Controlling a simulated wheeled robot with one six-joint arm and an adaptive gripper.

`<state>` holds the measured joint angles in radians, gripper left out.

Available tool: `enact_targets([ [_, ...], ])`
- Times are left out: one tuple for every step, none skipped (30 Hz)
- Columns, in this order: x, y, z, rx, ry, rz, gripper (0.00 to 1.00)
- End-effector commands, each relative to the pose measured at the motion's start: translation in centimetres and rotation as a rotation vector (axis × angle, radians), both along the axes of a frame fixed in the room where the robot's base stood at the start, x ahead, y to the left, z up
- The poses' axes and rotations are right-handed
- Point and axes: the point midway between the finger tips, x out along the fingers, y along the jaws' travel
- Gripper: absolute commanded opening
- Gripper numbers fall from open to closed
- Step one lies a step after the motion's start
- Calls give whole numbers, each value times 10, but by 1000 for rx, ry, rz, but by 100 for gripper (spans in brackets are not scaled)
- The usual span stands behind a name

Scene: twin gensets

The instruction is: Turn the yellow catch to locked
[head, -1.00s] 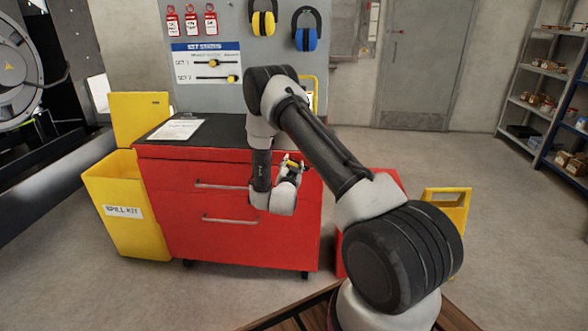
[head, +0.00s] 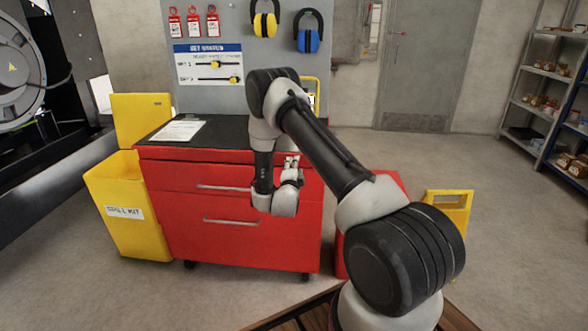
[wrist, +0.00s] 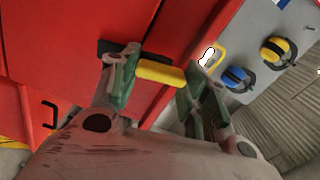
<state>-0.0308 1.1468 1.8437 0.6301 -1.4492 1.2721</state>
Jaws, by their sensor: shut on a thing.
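The yellow catch (wrist: 160,72) is a short rounded bar at the red cabinet front in the wrist view. A black plate (wrist: 108,48) shows beside its left end. My gripper (wrist: 160,78) has one finger on each side of the catch and is shut on it. The left finger overlaps the catch's left end; contact at the right finger is hard to see. In the head view my gripper (head: 291,164) is at the upper right of the red cabinet (head: 165,222), and the catch is hidden there. I see no locked marking.
A clipboard (head: 176,130) lies on the cabinet's black top. A yellow spill kit bin (head: 128,225) stands at its left. Yellow ear defenders (head: 265,22) and blue ear defenders (head: 308,38) hang behind. A yellow stand (head: 448,207) is at the right. Floor in front is clear.

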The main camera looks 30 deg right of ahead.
Motion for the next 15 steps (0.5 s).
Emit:
enact_targets([
  [-1,0,-1,25,-15,-1,3],
  [-1,0,-1,41,-25,-1,3],
  [-1,0,-1,61,-39,-1,3],
  [-1,0,-1,76,-49,-1,3],
  [-1,0,-1,89,-58,-1,3],
  [-1,0,-2,105,-69,-1,3],
  [-1,0,-2,116,-76,-1,3],
  [-1,0,-2,127,-83,-2,3],
  [-1,0,-2,139,-91,-2,3],
  [-1,0,-2,147,-96,-2,3],
  [-1,0,-2,155,-101,-1,3],
  [-1,0,-2,162,-106,-1,3],
  [-1,0,-2,168,-110,-1,3],
  [-1,0,-2,173,-114,-1,3],
  [-1,0,-2,178,-117,-1,3],
])
